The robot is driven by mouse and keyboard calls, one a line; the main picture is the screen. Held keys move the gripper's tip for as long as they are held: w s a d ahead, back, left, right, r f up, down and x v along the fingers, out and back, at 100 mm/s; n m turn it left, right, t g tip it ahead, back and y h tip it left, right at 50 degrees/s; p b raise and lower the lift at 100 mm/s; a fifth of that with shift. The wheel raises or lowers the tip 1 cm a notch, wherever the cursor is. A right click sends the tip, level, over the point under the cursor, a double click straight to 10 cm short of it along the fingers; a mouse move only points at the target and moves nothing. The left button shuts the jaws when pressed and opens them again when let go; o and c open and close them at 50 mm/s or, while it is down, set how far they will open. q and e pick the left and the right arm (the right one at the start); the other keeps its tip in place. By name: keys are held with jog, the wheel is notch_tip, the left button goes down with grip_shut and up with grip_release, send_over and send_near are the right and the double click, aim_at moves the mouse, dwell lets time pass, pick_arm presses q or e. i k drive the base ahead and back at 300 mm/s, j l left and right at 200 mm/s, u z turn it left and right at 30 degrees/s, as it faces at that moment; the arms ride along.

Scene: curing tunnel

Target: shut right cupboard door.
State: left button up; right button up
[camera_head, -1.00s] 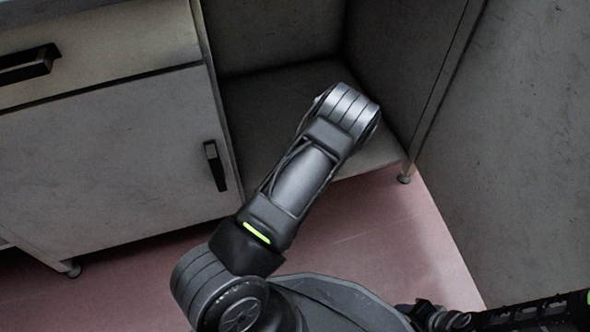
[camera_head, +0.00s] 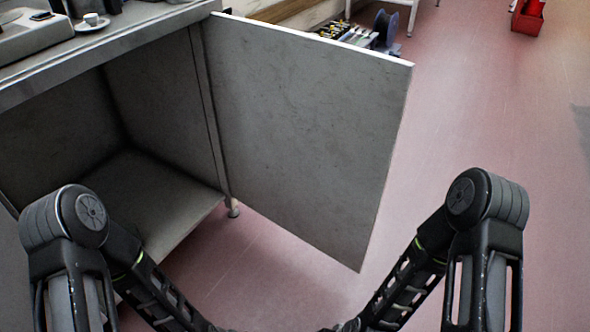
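The right cupboard door (camera_head: 300,130) is a grey panel, hinged at the right side of the cupboard (camera_head: 212,115). It stands wide open, swung out to the right over the floor. The compartment behind it is open and looks empty, with a bare bottom shelf (camera_head: 150,190). My two arms reach in at the lower left and lower right and run down toward the bottom middle. Both grippers are out of sight or cut off at the bottom edge. No contact with the door shows.
The worktop carries a grey machine (camera_head: 35,35) and a cup on a saucer (camera_head: 92,22). Behind the door are a box of tools (camera_head: 350,32) and a blue spool (camera_head: 385,28). A red bin (camera_head: 527,16) stands at the far right. The pink floor right of the door is clear.

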aim_at(309, 124)
jog(key=z, duration=0.7)
jog(key=i+l+z, duration=0.1)
jog(key=l+z, duration=0.2)
jog(key=i+l+z, duration=0.25)
jog(key=l, duration=0.15)
jog(key=i+l+z, duration=0.35)
jog(key=l, duration=0.15)
jog(key=i+l+z, duration=0.4)
jog(key=i+u, duration=0.55)
jog(key=u, duration=0.3)
jog(key=i+l+u, duration=0.1)
jog(key=i+u, duration=0.45)
jog(key=u, duration=0.3)
jog(key=i+u, duration=0.1)
jog(key=u, duration=0.35)
jog(key=i+u, duration=0.15)
jog(key=u, duration=0.3)
jog(key=i+l+u, duration=0.1)
jog(key=u, duration=0.35)
jog(key=i+l+u, duration=0.1)
jog(key=u, duration=0.3)
jog(key=i+l+u, duration=0.1)
jog(key=u, duration=0.35)
jog(key=i+l+u, duration=0.25)
jog(key=u, duration=0.2)
